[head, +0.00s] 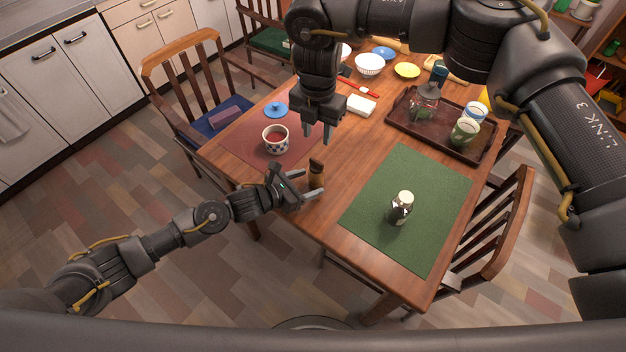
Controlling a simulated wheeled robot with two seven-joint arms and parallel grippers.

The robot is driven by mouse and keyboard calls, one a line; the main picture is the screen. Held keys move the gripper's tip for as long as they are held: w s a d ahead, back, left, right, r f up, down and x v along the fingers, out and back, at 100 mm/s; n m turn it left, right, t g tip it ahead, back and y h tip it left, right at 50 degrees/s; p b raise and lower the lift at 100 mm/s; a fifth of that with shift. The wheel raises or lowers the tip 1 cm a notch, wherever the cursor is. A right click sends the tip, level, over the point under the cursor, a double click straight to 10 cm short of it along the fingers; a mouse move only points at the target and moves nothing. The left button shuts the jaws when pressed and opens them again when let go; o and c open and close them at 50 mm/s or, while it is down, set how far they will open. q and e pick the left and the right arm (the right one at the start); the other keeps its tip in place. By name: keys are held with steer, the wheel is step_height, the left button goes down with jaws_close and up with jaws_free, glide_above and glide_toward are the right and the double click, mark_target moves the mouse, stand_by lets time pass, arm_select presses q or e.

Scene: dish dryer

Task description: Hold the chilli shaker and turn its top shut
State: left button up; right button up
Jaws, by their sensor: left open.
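A slim brown wooden shaker (316,173) with a dark top stands upright near the table's front left edge; I take it to be the chilli shaker. My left gripper (314,186) is low beside it, its open fingers reaching to either side of the shaker's lower part. I cannot tell whether they touch it. My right gripper (318,134) points down above and behind the shaker, its two fingers apart with nothing between them. A glass shaker with a pale cap (402,206) stands on the green mat, clear of both grippers.
A patterned cup (275,139) and a blue lid (275,110) sit on and by the red mat (238,136). A dark tray (397,117) holds a bottle and cups. Bowls and plates are at the back. The green mat (428,170) is mostly clear.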

mark_target(310, 182)
arm_select(q)
steer(key=shift+x, duration=1.7)
steer(key=c, duration=1.1)
arm_select(e)
steer(key=shift+r, duration=0.15)
steer(key=shift+c, duration=0.7)
step_height(310, 182, up, 2)
steer(key=n, duration=1.6)
